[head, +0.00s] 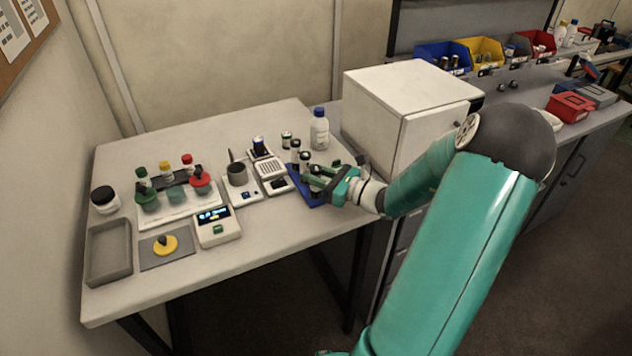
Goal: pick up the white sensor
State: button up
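No single thing is clearly the white sensor. Small white cylinders with dark tops (295,151) stand at the blue tray (315,199), and one of them may be it. My gripper (309,177) is at the tray, reaching in from the right. Its green fingers look apart, with a dark gap between them. They are close to the front cylinder (305,160), and I cannot tell whether they touch it. The fingers and wrist hide part of the tray. No object shows clearly between the fingers.
A white bottle (320,132) and a white cabinet (403,112) stand behind my arm. The table's front right is clear.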

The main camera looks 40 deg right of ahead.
aim_at(316, 168)
jog(key=shift+c, duration=0.8)
jog(key=shift+r, duration=0.5)
notch_tip(316, 168, up, 2)
jog(key=shift+r, duration=0.1)
jog(key=s+a+r, duration=0.7)
jog(key=s+r, duration=0.2)
jog(key=s, duration=0.2)
jog(key=shift+s+a+r, duration=0.15)
jog(key=shift+s+r, duration=0.1)
jog(key=shift+s, duration=0.1)
